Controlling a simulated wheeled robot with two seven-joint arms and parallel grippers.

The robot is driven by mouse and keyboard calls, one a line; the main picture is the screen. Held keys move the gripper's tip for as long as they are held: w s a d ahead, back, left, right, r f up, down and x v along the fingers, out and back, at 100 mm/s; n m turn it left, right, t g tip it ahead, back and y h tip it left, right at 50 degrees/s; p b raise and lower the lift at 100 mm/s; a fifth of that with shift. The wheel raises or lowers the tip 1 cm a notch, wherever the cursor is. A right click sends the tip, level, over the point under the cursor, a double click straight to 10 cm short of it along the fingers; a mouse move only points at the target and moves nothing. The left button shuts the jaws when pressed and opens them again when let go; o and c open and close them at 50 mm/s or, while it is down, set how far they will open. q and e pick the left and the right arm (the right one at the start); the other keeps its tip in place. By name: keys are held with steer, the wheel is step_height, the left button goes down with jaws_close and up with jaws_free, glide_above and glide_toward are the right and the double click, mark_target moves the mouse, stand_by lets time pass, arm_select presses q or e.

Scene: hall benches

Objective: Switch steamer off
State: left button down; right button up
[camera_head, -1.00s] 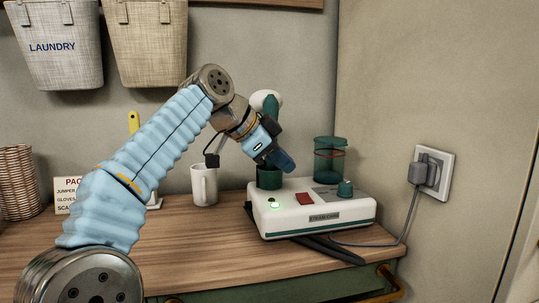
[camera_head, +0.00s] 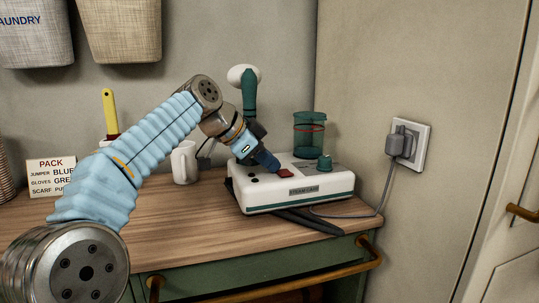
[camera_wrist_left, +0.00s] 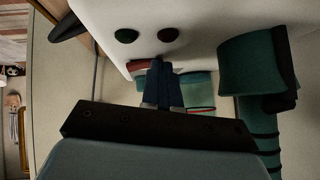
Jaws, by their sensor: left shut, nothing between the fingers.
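The steamer (camera_head: 320,185) is a white base with a green lower edge, standing on the wooden top near its right end. Its red switch (camera_head: 286,173) is on the top face, partly hidden by my fingers in the wrist view (camera_wrist_left: 138,66). Two small lamps (camera_head: 254,180) to the left of it look dark; the wrist view shows a dark green lamp (camera_wrist_left: 126,36) and a dark red one (camera_wrist_left: 168,34). My left gripper (camera_head: 273,166) is shut and empty, its tips at the switch; I cannot tell whether they touch. My right gripper is out of view.
A green-handled steamer head (camera_head: 249,95) stands behind my gripper. A clear green tank (camera_head: 309,135) and a green knob (camera_head: 324,162) are on the base. A white mug (camera_head: 185,162) stands left. A cord runs to the wall plug (camera_head: 400,143). The front counter (camera_head: 180,225) is clear.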

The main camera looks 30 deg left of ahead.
arm_select(q)
steer(key=shift+b, duration=0.4)
steer(key=shift+s+d+r, duration=0.15)
steer(key=shift+s+d, duration=0.35)
steer(key=shift+d, duration=0.1)
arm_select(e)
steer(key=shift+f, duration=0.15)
